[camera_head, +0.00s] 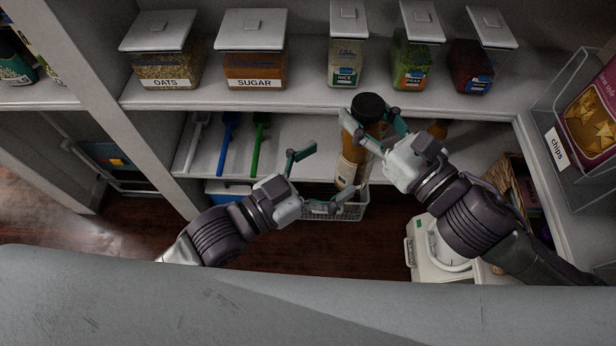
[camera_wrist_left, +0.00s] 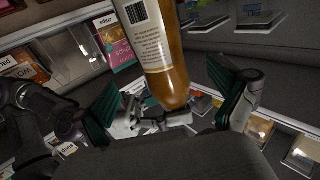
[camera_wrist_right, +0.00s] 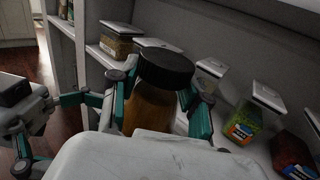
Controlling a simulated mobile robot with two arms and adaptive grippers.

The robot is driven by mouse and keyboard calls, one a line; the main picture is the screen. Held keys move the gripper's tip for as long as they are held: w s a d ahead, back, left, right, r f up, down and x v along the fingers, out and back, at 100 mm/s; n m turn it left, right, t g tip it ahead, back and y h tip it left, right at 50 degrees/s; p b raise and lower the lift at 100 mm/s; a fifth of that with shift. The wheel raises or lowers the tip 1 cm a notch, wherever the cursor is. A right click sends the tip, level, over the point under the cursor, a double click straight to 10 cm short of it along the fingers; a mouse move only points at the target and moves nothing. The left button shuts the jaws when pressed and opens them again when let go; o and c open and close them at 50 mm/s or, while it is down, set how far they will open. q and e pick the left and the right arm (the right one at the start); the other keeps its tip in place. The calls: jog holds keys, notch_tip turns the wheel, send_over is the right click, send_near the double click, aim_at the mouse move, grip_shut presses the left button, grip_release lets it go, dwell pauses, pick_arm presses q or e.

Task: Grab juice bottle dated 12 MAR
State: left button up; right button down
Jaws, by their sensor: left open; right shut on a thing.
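A juice bottle with a black cap, amber juice and a pale label (camera_head: 352,165) is held upright in front of the middle shelf. My right gripper (camera_head: 372,130) is shut on its upper part, just below the cap. The cap (camera_wrist_right: 166,68) shows close up in the right wrist view, between the fingers. My left gripper (camera_head: 308,178) is open and empty, to the left of the bottle's lower part. In the left wrist view the bottle (camera_wrist_left: 160,55) is in front of the open fingers, with a barcode on its label. No date is readable.
Jars labelled oats (camera_head: 165,66), sugar (camera_head: 253,68) and rice (camera_head: 346,62), and others, stand on the upper shelf. Blue and green utensils (camera_head: 229,140) lie on the shelf below. A chips bin (camera_head: 557,150) is at right.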

aim_at(360, 150)
pick_arm(q)
jog(key=x, duration=0.7)
pick_arm(e)
jog(key=shift+r, duration=0.15)
pick_arm(q)
jog(key=shift+s, duration=0.1)
jog(key=c, duration=1.7)
jog(key=shift+r, duration=0.15)
grip_shut()
pick_arm(e)
jog(key=c, duration=0.9)
grip_release()
jog(key=o, duration=0.4)
jog(key=shift+o, duration=0.2)
